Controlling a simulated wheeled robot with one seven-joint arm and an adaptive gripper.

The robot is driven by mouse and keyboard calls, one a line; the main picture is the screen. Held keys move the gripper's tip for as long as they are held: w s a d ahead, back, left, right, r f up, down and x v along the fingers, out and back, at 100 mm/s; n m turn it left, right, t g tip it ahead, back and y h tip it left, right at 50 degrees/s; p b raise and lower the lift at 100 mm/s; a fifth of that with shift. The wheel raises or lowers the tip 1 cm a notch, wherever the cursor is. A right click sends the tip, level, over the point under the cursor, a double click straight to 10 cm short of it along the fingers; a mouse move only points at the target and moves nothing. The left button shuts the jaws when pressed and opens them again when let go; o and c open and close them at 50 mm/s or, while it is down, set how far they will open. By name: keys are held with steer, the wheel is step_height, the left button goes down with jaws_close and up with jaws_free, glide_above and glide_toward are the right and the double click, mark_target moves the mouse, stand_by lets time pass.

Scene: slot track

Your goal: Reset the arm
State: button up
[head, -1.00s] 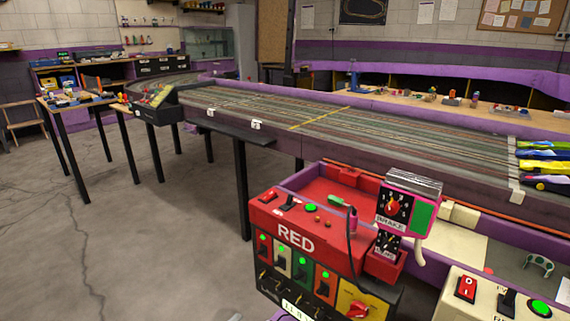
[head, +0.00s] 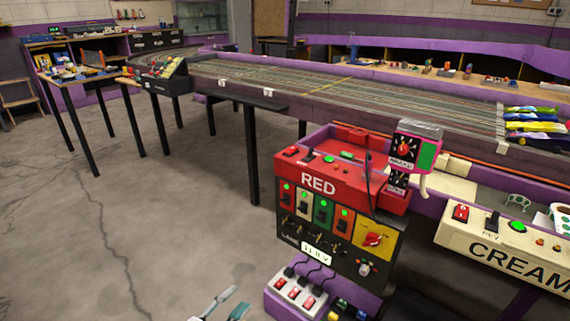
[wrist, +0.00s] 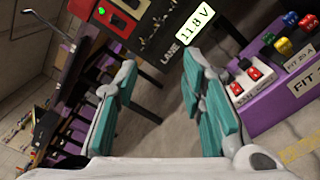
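My gripper (wrist: 157,103) shows in the wrist view with its two teal-padded fingers spread apart and nothing between them. In the head view the tips of my gripper (head: 226,304) show at the bottom edge, over the concrete floor and left of the purple lower shelf. The red control box (head: 322,180) stands to the right of and beyond my gripper, apart from it. In the wrist view the voltage display on the box (wrist: 195,31) reads 11.8 V, just beyond the fingers.
The purple lower shelf (head: 283,307) with a switched power strip (head: 298,291) juts out near my gripper. The cream control box (head: 500,245) is at the right. The slot track (head: 330,90) runs behind. The floor (head: 160,230) at the left is open.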

steer(key=w+d+r+m+g+h, duration=0.3)
steer(key=d+r+m+g, duration=0.4)
steer(key=d+r+g, duration=0.5)
steer(key=s+d+r+m+g+y, duration=0.2)
steer(key=s+d+r+m, duration=0.1)
steer(key=d+r, duration=0.35)
steer(key=s+d+r+m+g+y, duration=0.1)
steer(key=s+d+r+m+y, duration=0.1)
steer(key=s+d+r, duration=0.35)
steer(key=s+d+r+m+g+y, duration=0.2)
steer(key=s+d+r+m+y, duration=0.3)
steer(key=s+d+r, duration=0.5)
steer(key=s+a+m+t+y, duration=0.15)
steer(key=s+y, duration=0.35)
steer(key=s, duration=0.7)
step_height(320, 180, up, 33)
steer(key=t+p, duration=0.5)
steer(key=p, duration=2.7)
steer(key=shift+s, duration=0.2)
